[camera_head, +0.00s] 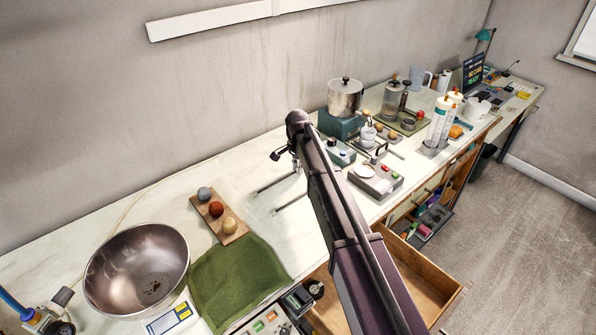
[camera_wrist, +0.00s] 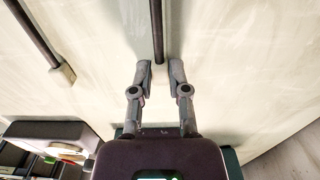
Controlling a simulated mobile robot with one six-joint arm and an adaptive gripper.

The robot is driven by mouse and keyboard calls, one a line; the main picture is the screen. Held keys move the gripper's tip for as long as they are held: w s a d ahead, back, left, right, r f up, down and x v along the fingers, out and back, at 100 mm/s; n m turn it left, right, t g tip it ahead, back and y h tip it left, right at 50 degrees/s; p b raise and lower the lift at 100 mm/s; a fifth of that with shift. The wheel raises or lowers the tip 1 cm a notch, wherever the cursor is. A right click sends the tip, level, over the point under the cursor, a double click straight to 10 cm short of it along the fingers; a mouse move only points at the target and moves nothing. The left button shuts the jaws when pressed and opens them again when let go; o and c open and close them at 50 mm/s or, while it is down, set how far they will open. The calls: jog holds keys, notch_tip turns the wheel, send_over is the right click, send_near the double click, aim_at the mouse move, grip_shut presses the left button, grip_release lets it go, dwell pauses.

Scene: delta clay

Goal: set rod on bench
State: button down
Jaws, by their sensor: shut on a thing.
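A thin dark rod (camera_wrist: 157,28) runs from the top of the wrist view down to my gripper (camera_wrist: 160,68). My gripper is shut on its near end, with one finger on each side. The rod lies nearly upright in that picture, over the pale bench top (camera_wrist: 225,85); I cannot tell whether it touches it. In the head view the bench (camera_head: 160,208) runs along the wall, and my arm hides most of my gripper and part of the bench.
Two dark bars (camera_head: 275,184) (camera_head: 291,204) show left of my arm. One dark bar with a tan end (camera_wrist: 62,75) shows in the wrist view. A metal bowl (camera_head: 137,268), green cloth (camera_head: 238,280), and wooden board (camera_head: 218,217) stand left. An open drawer (camera_head: 425,268) juts out front.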

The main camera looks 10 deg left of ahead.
jog(key=shift+f, duration=0.15)
jog(key=c, duration=0.6)
grip_release()
jog(key=shift+r, duration=0.2)
notch_tip(320, 180, up, 12)
jog(key=p, duration=1.2)
dwell(0.6)
jog(key=s+d+n, duration=0.2)
jog(key=s+d, duration=0.7)
jog(key=d, duration=0.1)
jog(key=s+d+n, duration=0.3)
jog(key=s+d, duration=0.6)
jog(key=d, duration=0.1)
jog(key=s+d+n, duration=0.3)
jog(key=s+d, duration=0.6)
jog(key=d, duration=0.1)
